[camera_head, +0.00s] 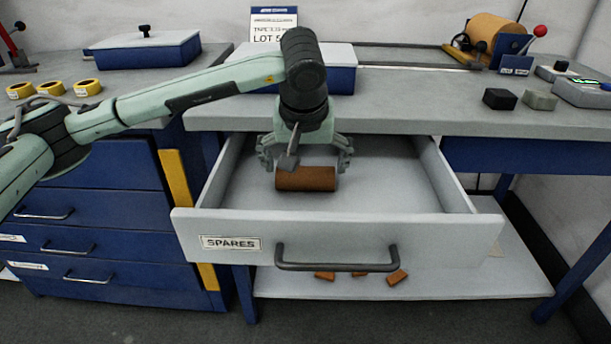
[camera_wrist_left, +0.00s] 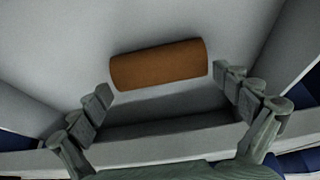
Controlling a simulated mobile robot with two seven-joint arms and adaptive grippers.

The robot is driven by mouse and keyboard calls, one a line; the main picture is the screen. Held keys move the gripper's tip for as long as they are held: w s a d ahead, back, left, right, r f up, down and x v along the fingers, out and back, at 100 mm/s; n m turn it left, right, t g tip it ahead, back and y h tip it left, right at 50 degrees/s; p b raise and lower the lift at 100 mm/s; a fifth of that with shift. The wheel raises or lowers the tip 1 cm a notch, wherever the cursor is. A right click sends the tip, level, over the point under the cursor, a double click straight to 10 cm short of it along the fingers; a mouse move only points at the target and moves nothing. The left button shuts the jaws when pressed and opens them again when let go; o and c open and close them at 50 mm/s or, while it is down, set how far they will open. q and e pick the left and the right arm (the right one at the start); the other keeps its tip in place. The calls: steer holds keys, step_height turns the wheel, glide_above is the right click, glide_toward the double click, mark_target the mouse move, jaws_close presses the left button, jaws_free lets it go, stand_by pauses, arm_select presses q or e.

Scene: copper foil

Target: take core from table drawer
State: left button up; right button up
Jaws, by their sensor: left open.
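The core is a brown cylinder (camera_head: 306,178) lying on its side on the floor of the open table drawer (camera_head: 335,236), which is labelled SPARES. In the left wrist view the core (camera_wrist_left: 158,65) lies crosswise, just beyond and between the fingertips. My left gripper (camera_head: 304,158) points down into the drawer above the core, with its fingers spread. In the left wrist view the left gripper (camera_wrist_left: 167,82) is open and nothing is between its fingers. I cannot tell the exact height between fingertips and core. My right gripper is not in view.
The worktop edge (camera_head: 400,123) overhangs the back of the drawer, close to my left wrist. The drawer's side walls and front handle (camera_head: 336,266) surround the space. Small brown pieces (camera_head: 397,277) lie on the lower shelf. Blue drawers (camera_head: 95,225) stand at the left.

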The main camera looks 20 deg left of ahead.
arm_select(q)
steer(key=shift+x, duration=0.95)
steer(key=shift+w, duration=0.1)
steer(key=c, duration=0.7)
steer(key=shift+r, duration=0.1)
